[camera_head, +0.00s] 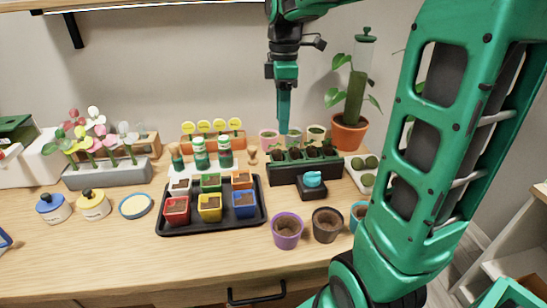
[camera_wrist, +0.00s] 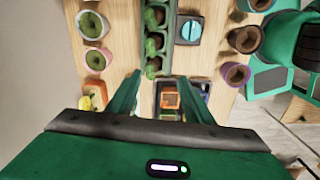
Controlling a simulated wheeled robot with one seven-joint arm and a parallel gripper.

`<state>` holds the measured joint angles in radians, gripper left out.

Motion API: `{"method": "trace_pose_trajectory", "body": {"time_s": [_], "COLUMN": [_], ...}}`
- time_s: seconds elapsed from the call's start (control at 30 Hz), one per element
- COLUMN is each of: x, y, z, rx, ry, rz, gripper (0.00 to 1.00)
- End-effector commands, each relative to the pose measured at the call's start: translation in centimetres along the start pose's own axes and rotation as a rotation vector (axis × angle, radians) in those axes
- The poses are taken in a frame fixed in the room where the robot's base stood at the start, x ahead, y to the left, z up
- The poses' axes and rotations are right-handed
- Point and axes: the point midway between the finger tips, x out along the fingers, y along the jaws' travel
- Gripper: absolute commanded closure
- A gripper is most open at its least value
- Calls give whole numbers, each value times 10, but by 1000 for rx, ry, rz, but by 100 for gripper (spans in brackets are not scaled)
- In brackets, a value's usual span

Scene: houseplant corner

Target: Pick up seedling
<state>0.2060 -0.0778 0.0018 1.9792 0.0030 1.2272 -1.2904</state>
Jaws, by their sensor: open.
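A long dark green planter with several soil-filled cells (camera_head: 292,173) stands on the right half of the table; small green plants show in its cells in the wrist view (camera_wrist: 153,43). Small pale pots with green tops (camera_head: 316,133) stand in a row behind it; they also show in the wrist view (camera_wrist: 92,25). I cannot tell which plant is the seedling. My gripper (camera_head: 284,130) points down, above the back of the planter. In the wrist view its two fingers (camera_wrist: 161,77) are apart, with nothing held between them.
A black tray (camera_head: 185,230) holds several coloured soil pots. A purple pot (camera_head: 287,231) and a dark pot (camera_head: 327,225) stand near the front edge. A tall plant in a terracotta pot (camera_head: 349,134) stands at the back right. The table's front left is mostly clear.

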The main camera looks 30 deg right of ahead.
Motion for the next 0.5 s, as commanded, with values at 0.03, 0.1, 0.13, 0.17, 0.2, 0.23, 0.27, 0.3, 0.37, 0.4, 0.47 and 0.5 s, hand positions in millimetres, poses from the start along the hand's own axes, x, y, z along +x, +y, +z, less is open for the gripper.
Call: {"method": "trace_pose_trajectory", "body": {"time_s": [0.03,0.1,0.13,0.17,0.2,0.23,0.27,0.3,0.37,0.4,0.47,0.5], "x": [-1,-2,-2,0,3,7,11,18,27,33,40,44], "y": [5,9,10,10,11,11,11,11,11,11,11,11], "z": [-5,-9,-10,-11,-12,-12,-12,-12,-11,-11,-11,-11], "rx": [-42,-85,-98,-106,-112,-114,-115,-115,-114,-113,-113,-112], "ry": [1,3,3,3,3,3,3,3,3,3,3,3], "rz": [-2,-2,-2,-3,-3,-3,-5,-6,-6,-5,-4,-3], "gripper": [53,53,53,53,53,53,53,53,53,53,53,53]}}
